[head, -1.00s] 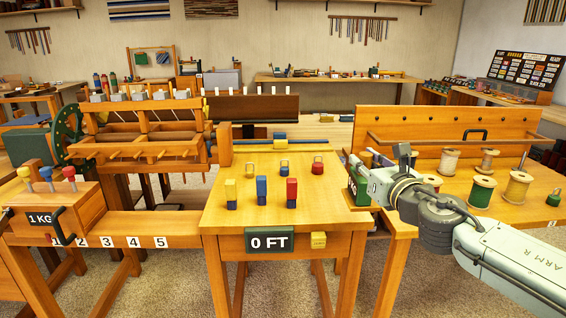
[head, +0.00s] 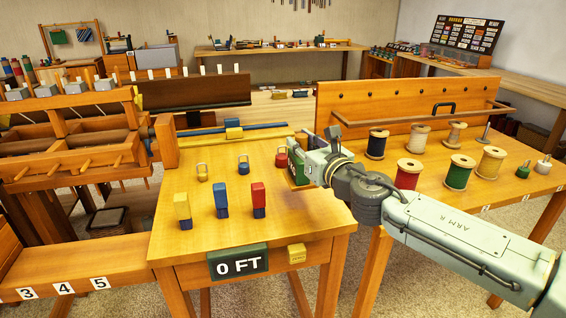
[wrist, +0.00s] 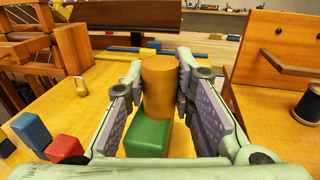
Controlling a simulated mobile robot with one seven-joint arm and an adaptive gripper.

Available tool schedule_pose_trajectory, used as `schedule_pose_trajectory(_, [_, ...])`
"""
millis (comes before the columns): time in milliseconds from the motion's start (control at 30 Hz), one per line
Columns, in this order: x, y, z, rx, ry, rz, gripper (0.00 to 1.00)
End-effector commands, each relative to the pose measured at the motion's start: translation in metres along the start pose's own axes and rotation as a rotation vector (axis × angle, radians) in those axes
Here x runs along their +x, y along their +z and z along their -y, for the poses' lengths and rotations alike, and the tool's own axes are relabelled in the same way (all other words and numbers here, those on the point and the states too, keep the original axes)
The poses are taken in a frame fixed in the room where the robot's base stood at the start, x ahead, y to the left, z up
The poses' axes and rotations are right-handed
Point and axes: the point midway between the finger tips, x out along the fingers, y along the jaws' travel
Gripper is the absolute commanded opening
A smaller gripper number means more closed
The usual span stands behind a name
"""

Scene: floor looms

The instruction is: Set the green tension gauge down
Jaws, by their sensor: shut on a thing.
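My gripper (wrist: 160,85) is shut on the green tension gauge, a green block (wrist: 148,137) with an orange-brown cylinder (wrist: 158,85) standing on it, between the two finger pads in the wrist view. In the head view my gripper (head: 303,163) is at the right edge of the small wooden table (head: 250,222), beside the spool bench. Only a green sliver of the gauge shows there. I cannot tell whether its underside touches the wood.
Yellow (head: 182,207), blue (head: 221,198) and red (head: 258,197) blocks stand on the table, with small padlock-like pieces behind them. Several thread spools (head: 459,173) stand on the right bench. A loom (head: 70,140) is at left. The table's front middle is bare.

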Motion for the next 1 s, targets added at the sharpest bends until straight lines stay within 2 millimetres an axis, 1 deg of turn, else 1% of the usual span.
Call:
schedule_pose_trajectory(67, [0.0,-0.01,0.0,0.003,0.0,0.002,0.0])
schedule_pose_trajectory(233, [0.0,-0.025,0.0,0.002,-0.001,0.001,0.0])
schedule_pose_trajectory(400, [0.001,-0.049,0.0,0.004,0.0,0.001,0.0])
schedule_pose_trajectory(500, [0.001,-0.058,0.0,0.0,0.0,0.002,0.0])
schedule_pose_trajectory(767, [0.001,-0.06,0.0,-0.002,0.0,0.001,0.0])
schedule_pose_trajectory(900, [0.001,-0.065,0.0,-0.002,0.0,0.001,0.0])
schedule_pose_trajectory(933, [0.001,-0.065,0.0,-0.002,0.0,0.0,0.24])
schedule_pose_trajectory(1000, [0.001,-0.064,0.0,-0.002,0.0,0.0,0.28])
